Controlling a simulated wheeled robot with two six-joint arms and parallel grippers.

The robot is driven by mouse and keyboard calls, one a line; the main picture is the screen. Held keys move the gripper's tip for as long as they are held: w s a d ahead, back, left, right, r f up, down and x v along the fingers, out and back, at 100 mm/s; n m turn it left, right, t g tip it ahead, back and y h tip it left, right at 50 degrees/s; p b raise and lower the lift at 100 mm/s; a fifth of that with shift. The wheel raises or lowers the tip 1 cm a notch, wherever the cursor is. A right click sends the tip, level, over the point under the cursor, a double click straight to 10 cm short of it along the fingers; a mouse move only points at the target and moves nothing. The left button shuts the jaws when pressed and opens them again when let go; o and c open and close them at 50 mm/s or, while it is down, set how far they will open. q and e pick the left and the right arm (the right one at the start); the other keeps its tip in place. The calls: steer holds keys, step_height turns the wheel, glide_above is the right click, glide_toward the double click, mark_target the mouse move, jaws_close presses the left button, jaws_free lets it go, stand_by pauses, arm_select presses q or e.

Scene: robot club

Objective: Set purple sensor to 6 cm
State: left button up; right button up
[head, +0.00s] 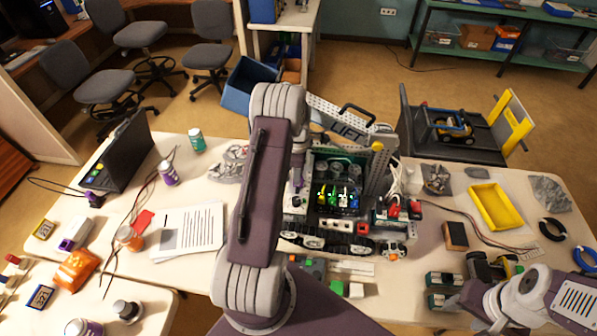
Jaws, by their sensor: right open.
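A tracked robot model (330,245) with a green frame and a raised grey arm marked LIFT (347,131) stands mid-table. My left arm crosses in front of its left side. A small purple and white part (298,181) shows beside the arm at the model's left edge; I cannot tell whether it is the purple sensor or part of my left gripper. The left fingers are mostly hidden behind my arm. My right gripper (462,308) is low at the right front, open, near the dark green blocks (440,290) and apart from the model. No distance scale is readable.
A yellow tray (495,207), cable coils (553,229) and a small wheeled vehicle (492,267) lie to the right. Papers (188,232), a black case (120,155) and several bottles crowd the left. A blue bin (248,85) stands behind.

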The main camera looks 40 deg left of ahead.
arm_select(q)
steer(key=shift+f, duration=0.4)
steer(key=shift+c, duration=0.3)
jaws_close()
stand_by(0.8)
